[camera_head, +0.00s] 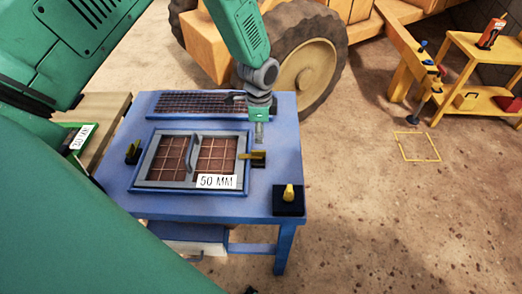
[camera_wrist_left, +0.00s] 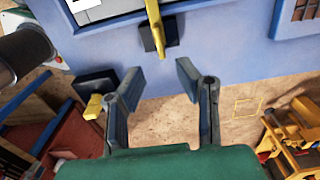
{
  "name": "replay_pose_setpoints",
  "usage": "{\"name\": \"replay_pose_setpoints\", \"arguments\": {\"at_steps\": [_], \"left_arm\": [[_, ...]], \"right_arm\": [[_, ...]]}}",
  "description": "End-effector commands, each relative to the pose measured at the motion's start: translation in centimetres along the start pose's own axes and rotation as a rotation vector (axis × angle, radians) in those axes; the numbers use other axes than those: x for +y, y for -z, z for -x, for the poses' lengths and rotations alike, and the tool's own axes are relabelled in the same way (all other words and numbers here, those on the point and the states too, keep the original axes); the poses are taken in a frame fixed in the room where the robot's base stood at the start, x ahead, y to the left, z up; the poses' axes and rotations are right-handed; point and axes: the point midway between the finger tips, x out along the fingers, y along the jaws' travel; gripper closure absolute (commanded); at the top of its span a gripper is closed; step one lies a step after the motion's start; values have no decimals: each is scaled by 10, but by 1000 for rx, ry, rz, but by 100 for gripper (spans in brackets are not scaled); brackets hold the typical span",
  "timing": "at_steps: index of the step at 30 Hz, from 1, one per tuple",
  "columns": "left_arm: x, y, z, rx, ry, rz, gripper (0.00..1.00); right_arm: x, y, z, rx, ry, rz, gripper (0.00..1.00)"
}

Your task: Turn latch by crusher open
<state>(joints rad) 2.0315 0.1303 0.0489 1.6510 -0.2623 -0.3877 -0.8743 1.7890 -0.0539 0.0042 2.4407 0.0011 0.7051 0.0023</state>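The latch on the right (camera_head: 257,159) has a black base and a yellow handle lying left-right, its left end reaching the right edge of the framed screen (camera_head: 141,172). The latch also shows at the top of the left wrist view (camera_wrist_left: 155,28). A second black-and-yellow latch (camera_head: 133,151) sits left of the screen. My left gripper (camera_head: 259,139) is just behind the right latch in the head view. In the left wrist view its fingers (camera_wrist_left: 160,70) are spread and empty, with the yellow handle ahead of the gap, apparently not touching. My right gripper is not seen.
The blue table (camera_head: 270,180) carries a black block with a yellow lever (camera_head: 289,197) at the front right and another mesh panel (camera_head: 190,103) behind. A "50 MM" label (camera_head: 216,182) lies on the screen. A large wheel (camera_head: 305,70) stands behind.

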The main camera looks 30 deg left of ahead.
Motion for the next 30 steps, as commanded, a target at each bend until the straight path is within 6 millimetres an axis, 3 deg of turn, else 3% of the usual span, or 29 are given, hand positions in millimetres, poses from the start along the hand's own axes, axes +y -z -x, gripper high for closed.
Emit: {"name": "replay_pose_setpoints", "arguments": {"at_steps": [6,12,25,26,28,30], "left_arm": [[3,2,-47,-5,0,0,71],[4,5,-74,-7,3,1,71],[1,1,-87,-1,2,2,71],[1,1,-87,0,1,2,74],[1,1,-88,0,1,2,99],[1,1,-87,-1,1,2,100]], "right_arm": [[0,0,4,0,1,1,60],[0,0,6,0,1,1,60],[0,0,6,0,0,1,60],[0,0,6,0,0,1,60],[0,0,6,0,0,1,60],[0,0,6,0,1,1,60]]}}
